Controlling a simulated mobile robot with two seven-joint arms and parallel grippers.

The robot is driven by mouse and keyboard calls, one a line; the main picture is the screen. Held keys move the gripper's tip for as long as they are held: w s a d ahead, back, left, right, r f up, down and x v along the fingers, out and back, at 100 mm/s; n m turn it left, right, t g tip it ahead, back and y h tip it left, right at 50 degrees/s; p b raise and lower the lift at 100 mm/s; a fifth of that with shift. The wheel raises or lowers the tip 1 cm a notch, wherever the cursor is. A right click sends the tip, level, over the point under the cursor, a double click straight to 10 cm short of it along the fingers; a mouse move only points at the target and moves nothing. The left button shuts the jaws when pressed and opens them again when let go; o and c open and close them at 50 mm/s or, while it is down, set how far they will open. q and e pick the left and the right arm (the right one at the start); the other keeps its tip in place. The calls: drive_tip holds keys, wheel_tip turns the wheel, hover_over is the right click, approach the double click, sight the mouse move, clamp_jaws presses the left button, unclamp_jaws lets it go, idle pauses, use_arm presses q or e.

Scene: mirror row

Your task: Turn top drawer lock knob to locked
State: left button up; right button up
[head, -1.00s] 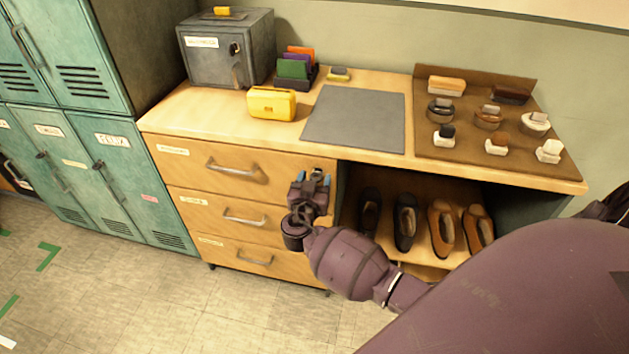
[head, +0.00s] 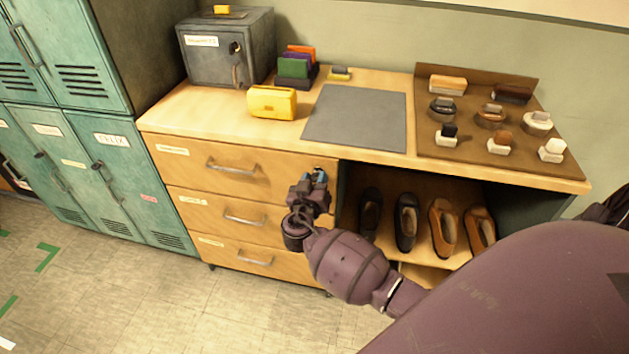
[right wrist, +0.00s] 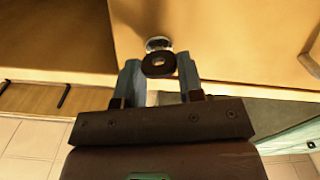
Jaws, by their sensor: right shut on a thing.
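The top drawer (head: 285,172) of the wooden bench is closed, with a metal bar handle (head: 232,168). My right gripper (head: 316,174) is at the upper right corner of its front. In the right wrist view the lock knob (right wrist: 158,64) is a dark oval piece with a small hole, in front of a round metal collar (right wrist: 158,43) on the drawer front. The oval's long side lies across the picture. My right gripper (right wrist: 159,72) has its two blue-grey fingers on either side of the knob, shut on it. In the head view the gripper hides the knob. My left gripper is not in view.
Two lower drawers are closed below. Right of the drawers is an open shelf (head: 380,258) with several shoes. The bench top holds a yellow box (head: 271,102), a grey mat (head: 357,118) and a brown board (head: 470,157) with brushes. Green lockers (head: 115,170) stand at left.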

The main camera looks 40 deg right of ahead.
drive_tip(key=n, duration=0.3)
drive_tip(key=shift+n, duration=0.4)
drive_tip(key=n, duration=0.4)
drive_tip(key=shift+w+n, duration=0.1)
drive_tip(key=shift+n, duration=0.2)
drive_tip(key=n+p, duration=0.1)
drive_tip(key=n, duration=0.3)
drive_tip(key=shift+f, duration=0.1)
drive_tip(key=shift+f+n+p, duration=0.1)
drive_tip(key=shift+n+p, duration=0.2)
drive_tip(key=shift+n, duration=0.6)
drive_tip(key=o, duration=0.9)
drive_tip(key=shift+o, duration=0.2)
drive_tip(key=shift+a, duration=0.1)
